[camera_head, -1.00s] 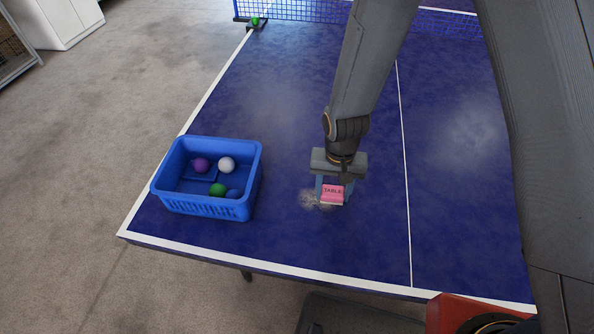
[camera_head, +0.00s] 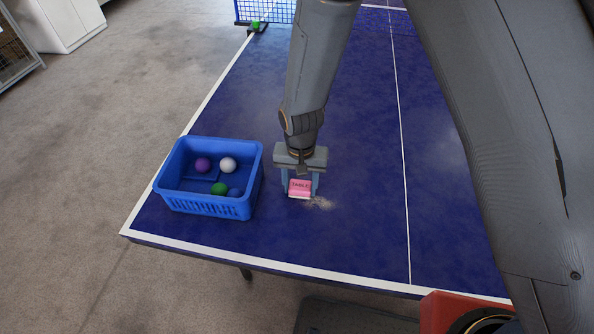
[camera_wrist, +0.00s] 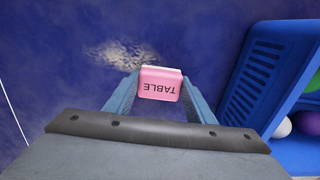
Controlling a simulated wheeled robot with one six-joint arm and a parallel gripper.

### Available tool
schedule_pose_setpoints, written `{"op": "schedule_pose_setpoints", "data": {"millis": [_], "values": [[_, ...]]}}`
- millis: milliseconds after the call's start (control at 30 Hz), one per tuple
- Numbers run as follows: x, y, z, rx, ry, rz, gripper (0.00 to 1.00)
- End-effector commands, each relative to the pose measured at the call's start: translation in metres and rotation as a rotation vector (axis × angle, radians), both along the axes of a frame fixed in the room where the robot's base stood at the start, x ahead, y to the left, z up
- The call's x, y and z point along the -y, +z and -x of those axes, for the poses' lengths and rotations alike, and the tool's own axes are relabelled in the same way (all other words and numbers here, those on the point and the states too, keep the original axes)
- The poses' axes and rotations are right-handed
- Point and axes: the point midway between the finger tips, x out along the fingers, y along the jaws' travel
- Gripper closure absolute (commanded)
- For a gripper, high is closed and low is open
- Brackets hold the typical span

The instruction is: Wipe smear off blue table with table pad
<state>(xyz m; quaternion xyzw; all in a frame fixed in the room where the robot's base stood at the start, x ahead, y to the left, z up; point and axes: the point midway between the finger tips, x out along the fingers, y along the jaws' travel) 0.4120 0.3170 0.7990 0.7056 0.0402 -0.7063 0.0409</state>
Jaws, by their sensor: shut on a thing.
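My gripper (camera_head: 300,187) is shut on the pink table pad (camera_head: 299,188), which has a pale underside and the word TABLE on it. The pad also shows between the fingers in the wrist view (camera_wrist: 160,84). The pale smear (camera_head: 320,203) lies on the blue table (camera_head: 350,235), just right of the pad in the head view. In the wrist view the smear (camera_wrist: 122,54) is a whitish patch just beyond the pad, up and left of it. The pad is at or close to the table surface; I cannot tell if it touches.
A blue basket (camera_head: 205,206) with several balls stands close left of my gripper, near the table's left corner. The net (camera_head: 265,10) crosses the far end. The table to the right of the smear is clear up to the white centre line.

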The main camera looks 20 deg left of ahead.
Motion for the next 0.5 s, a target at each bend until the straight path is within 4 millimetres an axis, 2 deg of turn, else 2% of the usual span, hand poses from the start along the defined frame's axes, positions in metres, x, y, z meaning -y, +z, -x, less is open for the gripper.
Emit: {"op": "schedule_pose_setpoints", "data": {"millis": [67, 167, 500], "values": [[0.001, 0.010, 0.000, 0.001, -0.002, -0.001, 0.79], [0.001, 0.034, -0.001, 0.003, -0.003, -0.002, 0.79], [0.005, 0.062, -0.002, 0.000, -0.008, 0.000, 0.79]]}}
